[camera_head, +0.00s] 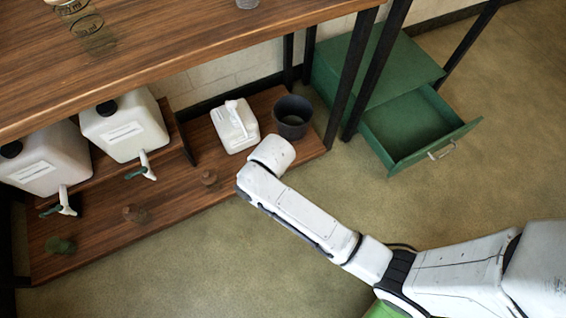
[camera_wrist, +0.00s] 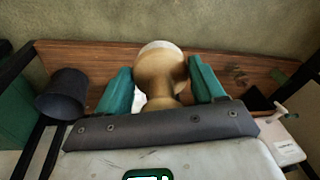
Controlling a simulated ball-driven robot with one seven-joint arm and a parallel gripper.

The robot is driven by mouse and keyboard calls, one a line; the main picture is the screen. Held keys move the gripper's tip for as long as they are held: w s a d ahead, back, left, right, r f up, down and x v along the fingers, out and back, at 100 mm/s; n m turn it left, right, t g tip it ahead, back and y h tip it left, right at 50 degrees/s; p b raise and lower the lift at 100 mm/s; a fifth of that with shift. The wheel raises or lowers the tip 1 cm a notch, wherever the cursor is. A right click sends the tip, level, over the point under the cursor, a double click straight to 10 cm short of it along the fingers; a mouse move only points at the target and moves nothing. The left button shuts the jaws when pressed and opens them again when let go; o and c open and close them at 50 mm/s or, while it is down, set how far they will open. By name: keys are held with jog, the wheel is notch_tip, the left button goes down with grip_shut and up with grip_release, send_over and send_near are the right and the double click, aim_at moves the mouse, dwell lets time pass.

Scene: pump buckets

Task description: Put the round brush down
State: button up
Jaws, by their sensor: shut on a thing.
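The round brush (camera_wrist: 160,75) has a pale wooden, knob-like body with a whitish band at its top edge. My gripper (camera_wrist: 163,88) is shut on it, with one teal finger on each side. In the wrist view the brush is seen against the wooden lower shelf (camera_wrist: 90,58). I cannot tell whether it touches the shelf. In the head view my arm reaches to the right part of this shelf (camera_head: 175,203), and my wrist hides the fingers and the brush.
A dark bucket (camera_head: 293,116) and a white jug (camera_head: 234,128) stand close behind my wrist. Two white tap canisters (camera_head: 125,125) (camera_head: 45,158) stand left. Small brown items (camera_head: 137,214) (camera_head: 210,178) and a green one (camera_head: 60,245) lie on the shelf. A green drawer (camera_head: 420,130) stands open at right.

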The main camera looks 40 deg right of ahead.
jog(key=s+a+f+n+g+h+b, duration=0.1)
jog(key=s+a+f+b, duration=0.15)
jog(key=s+f, duration=0.85)
jog(key=s+a+f+n+b, duration=0.1)
jog(key=s+f+b, duration=0.3)
jog(key=s+f, duration=0.65)
jog(key=w+d+f+b, duration=0.2)
jog(key=w+f+b, duration=0.1)
jog(key=w+f, duration=0.1)
jog(key=w+d+f+b, duration=0.2)
jog(key=w+f+b, duration=0.1)
jog(key=w+f, duration=0.1)
jog(key=w+d+f+b, duration=0.2)
jog(key=w+f, duration=0.2)
jog(key=w, duration=0.1)
jog(key=shift+w+b, duration=0.35)
jog(key=shift+b, duration=0.05)
jog(key=shift+w+d+f+b, duration=0.1)
jog(key=shift+w+f+b, duration=0.05)
jog(key=shift+f+b, duration=0.65)
jog(key=shift+w+d+f+b, duration=0.15)
jog(key=shift+f+b, duration=0.35)
jog(key=shift+f, duration=0.55)
jog(key=shift+f, duration=0.1)
jog(key=o, duration=1.1)
jog(key=shift+o, duration=0.2)
